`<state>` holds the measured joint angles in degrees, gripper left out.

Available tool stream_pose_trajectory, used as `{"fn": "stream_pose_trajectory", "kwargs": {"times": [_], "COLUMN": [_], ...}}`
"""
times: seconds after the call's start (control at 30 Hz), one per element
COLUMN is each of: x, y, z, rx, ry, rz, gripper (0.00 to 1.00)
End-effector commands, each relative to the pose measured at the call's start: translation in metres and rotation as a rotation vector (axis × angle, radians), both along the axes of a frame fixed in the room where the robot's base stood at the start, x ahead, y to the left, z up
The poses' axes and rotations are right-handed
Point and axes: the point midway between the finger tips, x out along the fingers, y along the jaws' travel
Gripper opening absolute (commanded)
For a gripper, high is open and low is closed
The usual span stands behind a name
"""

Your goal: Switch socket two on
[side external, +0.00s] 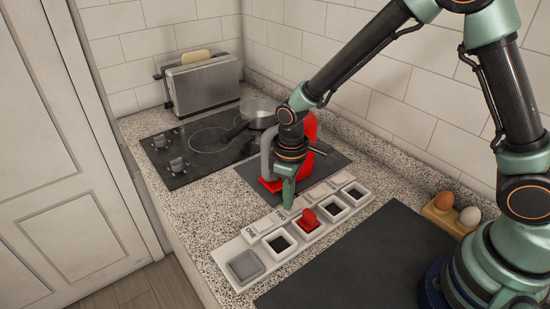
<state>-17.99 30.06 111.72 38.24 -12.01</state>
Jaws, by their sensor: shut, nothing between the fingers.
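A white switch strip (231,261) runs diagonally across the speckled counter in the side external view. A red rocker (308,220) stands up from one of its square openings, in line with a label that seems to read TWO (280,215). I cannot tell which way the rocker is set. A label reading ONE (250,236) lies to its left, by a dark opening (279,241). My gripper (288,204) is shut and empty, pointing down just behind and left of the red rocker, over the strip's labelled side. It hides part of the labels; contact is unclear.
A red object (309,130) stands on a dark mat (254,186) behind my gripper. A hob (194,165) with a pot (258,112) and a toaster (203,83) are farther back. Eggs sit in a wooden holder (439,219) at right. The front dark mat (350,260) is clear.

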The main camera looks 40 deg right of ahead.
Motion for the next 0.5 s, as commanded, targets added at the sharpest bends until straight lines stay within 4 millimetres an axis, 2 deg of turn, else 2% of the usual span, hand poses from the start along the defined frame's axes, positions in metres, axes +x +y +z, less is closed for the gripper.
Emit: {"fn": "stream_pose_trajectory", "kwargs": {"times": [0.5], "x": [0.0000], "y": [0.0000], "z": [-0.0072], "rx": [0.000], "ry": [0.000], "rz": [0.000], "gripper": [0.00]}}
